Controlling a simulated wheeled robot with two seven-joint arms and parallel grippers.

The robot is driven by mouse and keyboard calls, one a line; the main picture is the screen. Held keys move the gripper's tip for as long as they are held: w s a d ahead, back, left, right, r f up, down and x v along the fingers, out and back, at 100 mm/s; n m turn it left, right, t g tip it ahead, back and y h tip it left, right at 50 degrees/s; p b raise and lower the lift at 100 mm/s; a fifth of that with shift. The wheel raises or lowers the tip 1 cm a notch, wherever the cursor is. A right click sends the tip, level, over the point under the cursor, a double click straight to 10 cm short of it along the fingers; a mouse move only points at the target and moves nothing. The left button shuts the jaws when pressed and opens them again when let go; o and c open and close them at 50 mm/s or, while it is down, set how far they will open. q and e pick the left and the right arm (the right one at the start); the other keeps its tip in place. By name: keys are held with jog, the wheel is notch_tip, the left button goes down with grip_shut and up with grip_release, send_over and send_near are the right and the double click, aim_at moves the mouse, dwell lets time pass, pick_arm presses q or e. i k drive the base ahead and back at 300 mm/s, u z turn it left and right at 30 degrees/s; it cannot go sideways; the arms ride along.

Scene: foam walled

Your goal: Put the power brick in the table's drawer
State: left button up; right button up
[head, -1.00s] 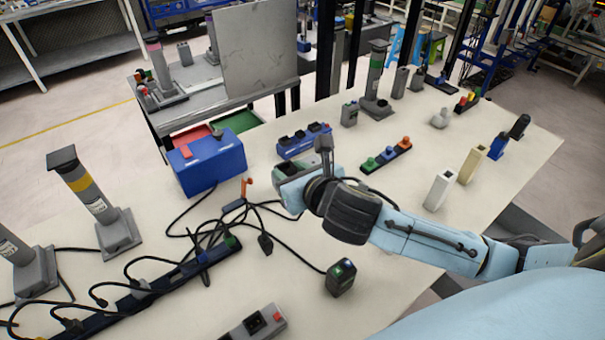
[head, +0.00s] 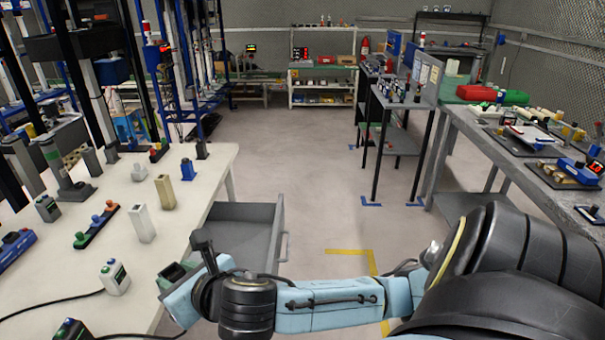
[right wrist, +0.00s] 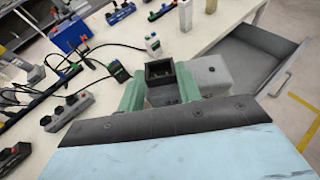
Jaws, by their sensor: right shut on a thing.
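The table's drawer (head: 245,222) is pulled out from the right side of the pale table. It looks empty where its inside shows, and it also shows at the upper right in the right wrist view (right wrist: 255,58). My right gripper (head: 178,275) is over the table near its right edge, left of and nearer than the drawer. In the right wrist view its green fingers (right wrist: 160,88) are shut on a dark grey box with a square recess, which I take to be the power brick (right wrist: 159,70). A paler grey block (right wrist: 211,73) shows beside the right finger. My left gripper is not in view.
On the table stand a white block (head: 142,223), a tan block (head: 165,191), a button strip (head: 97,224) and a white-grey device (head: 115,277) with a cable. Black cables and a power strip (right wrist: 68,112) lie left of my gripper. The floor beyond the drawer is clear.

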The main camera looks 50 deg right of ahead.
aim_at(237, 236)
jog(key=z, duration=1.3)
jog(key=i, duration=0.85)
jog(key=u, duration=0.65)
jog(key=i, duration=0.35)
jog(key=u, duration=0.4)
